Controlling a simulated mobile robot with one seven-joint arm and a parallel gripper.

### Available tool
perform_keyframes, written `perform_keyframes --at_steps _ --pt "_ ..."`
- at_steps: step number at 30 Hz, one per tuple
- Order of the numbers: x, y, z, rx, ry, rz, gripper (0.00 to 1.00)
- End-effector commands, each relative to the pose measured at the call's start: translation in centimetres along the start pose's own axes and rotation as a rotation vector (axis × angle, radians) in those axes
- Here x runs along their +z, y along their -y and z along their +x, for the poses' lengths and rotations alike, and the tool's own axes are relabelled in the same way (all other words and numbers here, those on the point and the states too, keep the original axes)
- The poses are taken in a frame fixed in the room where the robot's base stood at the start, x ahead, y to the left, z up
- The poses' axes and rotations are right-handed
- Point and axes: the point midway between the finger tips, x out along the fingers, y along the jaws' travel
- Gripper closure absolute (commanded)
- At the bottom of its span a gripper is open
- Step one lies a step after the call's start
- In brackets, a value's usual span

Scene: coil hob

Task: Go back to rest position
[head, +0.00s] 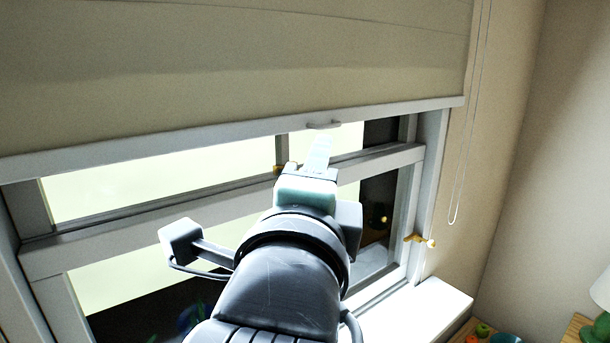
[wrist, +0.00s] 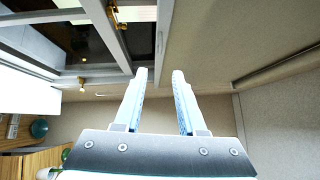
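My gripper (head: 318,152) is raised in front of the window in the head view, with my arm below it. Its fingers point up toward the lower edge of the blind, just under a small handle (head: 323,125). I cannot tell whether they touch it. In the wrist view my gripper (wrist: 160,72) shows two light blue fingers standing apart, with nothing between them.
A beige blind (head: 230,65) covers the upper window. The white window frame (head: 120,225) is close behind my arm. A cord (head: 463,150) hangs at the right. A sill (head: 425,305), a green-based lamp (head: 603,325) and small coloured items (head: 482,330) are at lower right.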

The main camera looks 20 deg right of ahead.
Motion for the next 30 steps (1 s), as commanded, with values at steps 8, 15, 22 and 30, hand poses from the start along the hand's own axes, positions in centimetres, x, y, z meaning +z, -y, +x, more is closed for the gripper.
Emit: perform_keyframes --at_steps 8,15,22,30 --pt "0.0 0.1 0.0 0.0 0.001 0.0 0.6" --pt "1.5 2.5 -1.1 -0.123 0.05 -0.237 0.6" --pt "4.8 7.5 -4.8 -0.429 0.063 -0.749 0.6" --pt "7.5 11.9 -10.3 -0.76 -0.092 -1.22 0.6"
